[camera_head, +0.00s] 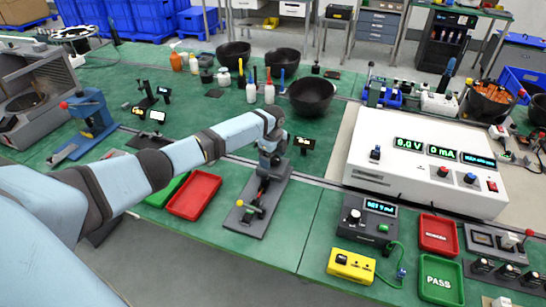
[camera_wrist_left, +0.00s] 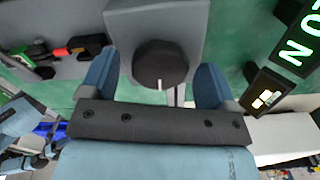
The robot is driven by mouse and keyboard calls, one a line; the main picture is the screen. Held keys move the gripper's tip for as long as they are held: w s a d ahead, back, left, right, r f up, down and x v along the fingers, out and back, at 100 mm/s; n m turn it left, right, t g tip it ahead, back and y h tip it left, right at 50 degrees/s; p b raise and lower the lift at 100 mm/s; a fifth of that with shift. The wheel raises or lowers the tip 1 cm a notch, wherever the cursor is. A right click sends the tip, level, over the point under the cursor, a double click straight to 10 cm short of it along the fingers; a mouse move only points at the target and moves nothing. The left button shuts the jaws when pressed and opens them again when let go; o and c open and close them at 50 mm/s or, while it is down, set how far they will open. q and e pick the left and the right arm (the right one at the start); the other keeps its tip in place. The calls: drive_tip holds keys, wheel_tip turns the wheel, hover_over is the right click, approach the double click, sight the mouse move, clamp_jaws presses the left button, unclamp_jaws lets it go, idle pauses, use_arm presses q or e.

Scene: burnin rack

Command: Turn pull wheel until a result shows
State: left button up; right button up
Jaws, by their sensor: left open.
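The pull wheel (camera_wrist_left: 160,65) is a round black knob with a white mark on a grey block, in the left wrist view. It sits between the two blue fingers of my left gripper (camera_head: 269,163), which is open; I see no clear grip on the wheel. In the head view my left gripper is over the far end of the grey pull fixture (camera_head: 264,206) and hides the wheel. A small display (camera_head: 303,143) stands right of it, lit but unreadable; it also shows in the left wrist view (camera_wrist_left: 267,99). My right gripper is not in view.
A red tray (camera_head: 194,194) lies left of the fixture. A white power supply (camera_head: 430,185) reading 0.0 V and 0 mA stands to the right. A black bowl (camera_head: 312,96) and several bottles stand behind. A yellow box (camera_head: 350,266) and green PASS tray (camera_head: 441,280) are front right.

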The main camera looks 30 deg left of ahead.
sight(273, 158)
use_arm(q)
wheel_tip(273, 158, up, 14)
drive_tip(key=shift+b, duration=0.35)
drive_tip(key=shift+f, duration=0.1)
idle(0.4)
